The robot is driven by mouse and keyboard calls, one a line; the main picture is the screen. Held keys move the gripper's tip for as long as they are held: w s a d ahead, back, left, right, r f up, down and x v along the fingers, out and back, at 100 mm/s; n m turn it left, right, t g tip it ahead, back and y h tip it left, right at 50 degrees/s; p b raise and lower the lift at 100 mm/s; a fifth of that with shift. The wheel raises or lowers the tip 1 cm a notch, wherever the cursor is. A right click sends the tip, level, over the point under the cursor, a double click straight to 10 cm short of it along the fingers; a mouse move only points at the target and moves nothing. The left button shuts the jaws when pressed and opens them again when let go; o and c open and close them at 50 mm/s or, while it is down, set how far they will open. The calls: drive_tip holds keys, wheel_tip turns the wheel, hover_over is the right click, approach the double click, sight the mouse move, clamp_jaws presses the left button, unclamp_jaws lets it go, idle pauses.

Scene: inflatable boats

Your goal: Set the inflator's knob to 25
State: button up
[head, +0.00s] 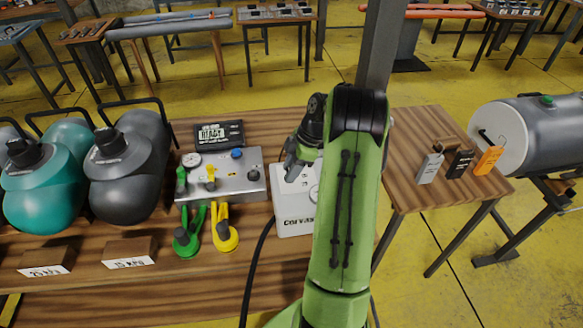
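A white box (294,223) with dark lettering that begins "Corvas" stands on the wooden workbench, and it appears to be the inflator. My green arm covers its right part. Part of a round dial-like marking shows on its face beside the arm. The knob's setting cannot be read. My dark gripper (291,174) is over the upper left part of the white box, pointing down. Whether its fingers touch the box or are open cannot be made out.
Left of the box is a grey panel (236,187) with a gauge, valves and knobs. Green (188,233) and yellow (224,232) hoses lie before it. Teal (47,195) and grey (125,175) tanks stand further left. A black hose runs along the box. A tagged side table (415,190) is right.

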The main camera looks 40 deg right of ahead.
drive_tip(key=c, duration=0.3)
drive_tip(key=shift+c, duration=0.2)
